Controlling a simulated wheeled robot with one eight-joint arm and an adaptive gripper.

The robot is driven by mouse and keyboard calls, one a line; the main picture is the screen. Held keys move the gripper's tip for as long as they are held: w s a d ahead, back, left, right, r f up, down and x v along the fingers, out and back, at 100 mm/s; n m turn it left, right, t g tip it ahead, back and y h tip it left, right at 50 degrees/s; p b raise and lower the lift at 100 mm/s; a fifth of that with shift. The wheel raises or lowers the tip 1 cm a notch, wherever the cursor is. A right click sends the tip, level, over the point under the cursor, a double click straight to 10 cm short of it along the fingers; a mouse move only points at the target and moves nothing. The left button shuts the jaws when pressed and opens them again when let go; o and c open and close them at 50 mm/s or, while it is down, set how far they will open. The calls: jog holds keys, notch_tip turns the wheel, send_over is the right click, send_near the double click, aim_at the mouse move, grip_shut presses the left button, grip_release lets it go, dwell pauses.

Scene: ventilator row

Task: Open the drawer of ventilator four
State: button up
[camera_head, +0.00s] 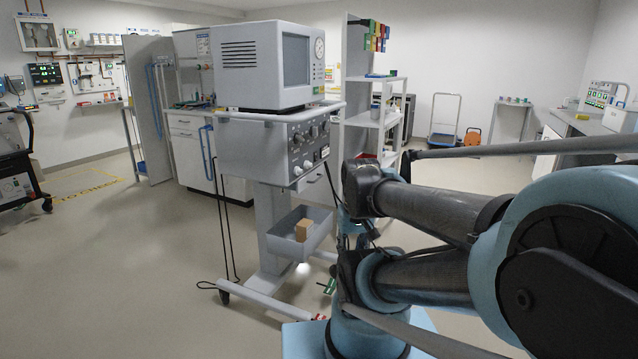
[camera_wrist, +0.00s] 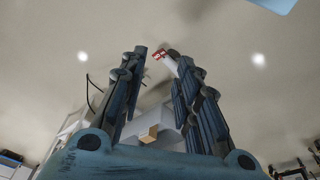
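The ventilator (camera_head: 262,130) stands on a wheeled stand in the middle of the head view, with a boxy screen unit on top. No number is legible on it. Low on its column is a grey open-topped drawer (camera_head: 286,240); its inside shows, with a brown box (camera_head: 304,230) in it. The brown box also shows between my fingers in the wrist view (camera_wrist: 150,132). My gripper (camera_wrist: 160,55) is open, its two fingers apart with nothing held. In the head view my arm hides most of it, right of the drawer. No contact with the drawer is visible.
The stand's leg (camera_head: 262,300) with a red end reaches forward on the floor. A black cable (camera_head: 222,215) hangs at its left. A white shelf (camera_head: 372,130) stands close behind. The floor (camera_head: 120,270) at left is clear.

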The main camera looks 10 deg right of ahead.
jog(key=w+a+r+m+t+y, duration=0.15)
jog(key=w+r+y, duration=0.25)
jog(key=w, duration=0.8)
jog(key=w+a+r+m+y, duration=0.2)
jog(key=w+r+m+y, duration=0.15)
jog(key=w, duration=0.95)
jog(key=w+d+f+m+t+y, duration=0.1)
jog(key=w+d+f+t+y, duration=0.15)
jog(key=w+d, duration=0.65)
jog(key=w+d+f+m+t+y, duration=0.2)
jog(key=w+d+t, duration=0.2)
jog(key=w+d, duration=0.55)
jog(key=x, duration=1.9)
jog(key=shift+a, duration=0.55)
grip_shut()
